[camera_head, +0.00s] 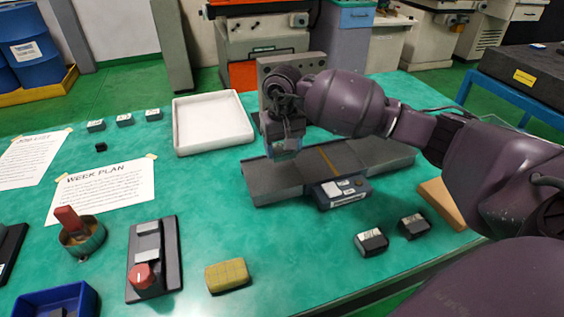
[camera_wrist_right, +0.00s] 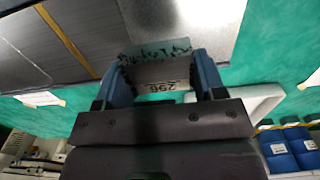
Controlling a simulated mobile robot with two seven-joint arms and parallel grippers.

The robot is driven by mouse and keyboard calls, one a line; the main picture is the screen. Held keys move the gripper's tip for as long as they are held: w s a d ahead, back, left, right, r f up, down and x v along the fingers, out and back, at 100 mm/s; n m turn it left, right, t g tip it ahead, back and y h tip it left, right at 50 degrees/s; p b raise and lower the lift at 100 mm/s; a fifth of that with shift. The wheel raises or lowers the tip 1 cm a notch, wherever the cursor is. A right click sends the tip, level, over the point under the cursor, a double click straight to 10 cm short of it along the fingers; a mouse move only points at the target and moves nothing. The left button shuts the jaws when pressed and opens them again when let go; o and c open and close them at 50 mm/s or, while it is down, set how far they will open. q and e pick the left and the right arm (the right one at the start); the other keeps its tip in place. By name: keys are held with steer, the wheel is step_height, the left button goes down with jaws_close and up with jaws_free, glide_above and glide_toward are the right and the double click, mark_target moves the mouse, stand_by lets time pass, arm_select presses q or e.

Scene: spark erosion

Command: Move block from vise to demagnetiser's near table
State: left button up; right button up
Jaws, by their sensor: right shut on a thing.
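My right gripper (camera_head: 284,148) is shut on a grey block (camera_wrist_right: 158,72) marked 296, which sits between its blue fingers in the right wrist view. The gripper points down over the left part of the demagnetiser (camera_head: 272,184), a long grey flat-topped bar with a brass strip (camera_head: 328,161) across its middle. In the head view the fingers largely hide the block, and I cannot tell whether it touches the surface. A dark device with two grey jaws and a red knob (camera_head: 142,277), which looks like the vise, stands at front left, its jaws empty. My left gripper is not in view.
A white tray (camera_head: 212,122) stands behind the demagnetiser to the left. A control box (camera_head: 342,194) sits at its front edge. Labelled dark blocks (camera_head: 371,243) lie front right. A yellow sponge (camera_head: 228,276), a blue bin (camera_head: 52,291) and papers (camera_head: 104,188) occupy the left.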

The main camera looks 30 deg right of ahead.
mark_target(283, 170)
steer(key=shift+f, duration=2.45)
steer(key=shift+f, duration=0.1)
steer(key=o, duration=0.8)
steer(key=shift+f+b, duration=0.15)
steer(key=shift+b, duration=0.2)
steer(key=o, duration=0.5)
steer(key=shift+c, duration=0.2)
